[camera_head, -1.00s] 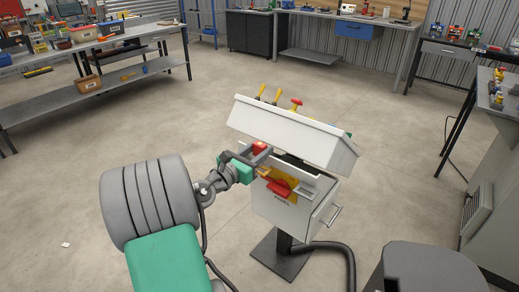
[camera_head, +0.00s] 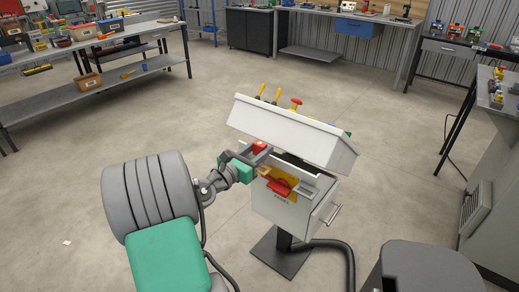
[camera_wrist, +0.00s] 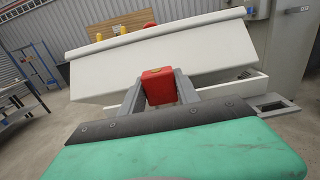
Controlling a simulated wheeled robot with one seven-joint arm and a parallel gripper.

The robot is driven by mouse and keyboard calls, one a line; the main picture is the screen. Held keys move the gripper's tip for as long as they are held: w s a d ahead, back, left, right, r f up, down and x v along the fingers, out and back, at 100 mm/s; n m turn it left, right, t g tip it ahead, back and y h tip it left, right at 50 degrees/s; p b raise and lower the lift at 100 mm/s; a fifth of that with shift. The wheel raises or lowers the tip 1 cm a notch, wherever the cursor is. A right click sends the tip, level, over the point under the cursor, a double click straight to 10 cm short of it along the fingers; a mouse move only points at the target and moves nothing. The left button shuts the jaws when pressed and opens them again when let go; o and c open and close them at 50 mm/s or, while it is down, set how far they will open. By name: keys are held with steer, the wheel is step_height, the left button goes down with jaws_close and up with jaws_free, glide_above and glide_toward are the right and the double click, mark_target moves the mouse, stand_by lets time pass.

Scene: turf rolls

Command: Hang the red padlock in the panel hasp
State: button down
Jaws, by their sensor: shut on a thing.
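The red padlock (camera_head: 259,147) is held between the fingers of my gripper (camera_head: 262,156), at the left front of the white panel box (camera_head: 290,205). In the wrist view the padlock (camera_wrist: 158,86) shows as a red block between the two grey fingers (camera_wrist: 160,95), in front of the box's sloped white lid. Its shackle is hidden. A yellow plate with a red handle (camera_head: 279,187) is on the panel front, just right of and below my gripper. A grey bracket (camera_wrist: 273,104) sticks out at the right of the panel. I cannot make out whether the padlock touches the hasp.
The panel stands on a post with a dark base plate (camera_head: 281,254), and a black hose runs from it across the floor. Yellow levers and a red knob (camera_head: 296,102) rise behind the lid. Workbenches stand along the walls. The floor around the panel is clear.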

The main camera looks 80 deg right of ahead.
steer(key=shift+r+p, duration=0.1)
steer(key=shift+p, duration=0.35)
steer(key=shift+f+b, duration=1.4)
steer(key=shift+f, duration=1.25)
steer(key=c, duration=0.8)
jaws_free()
steer(key=shift+b+v, duration=0.7)
steer(key=shift+v, duration=3.2)
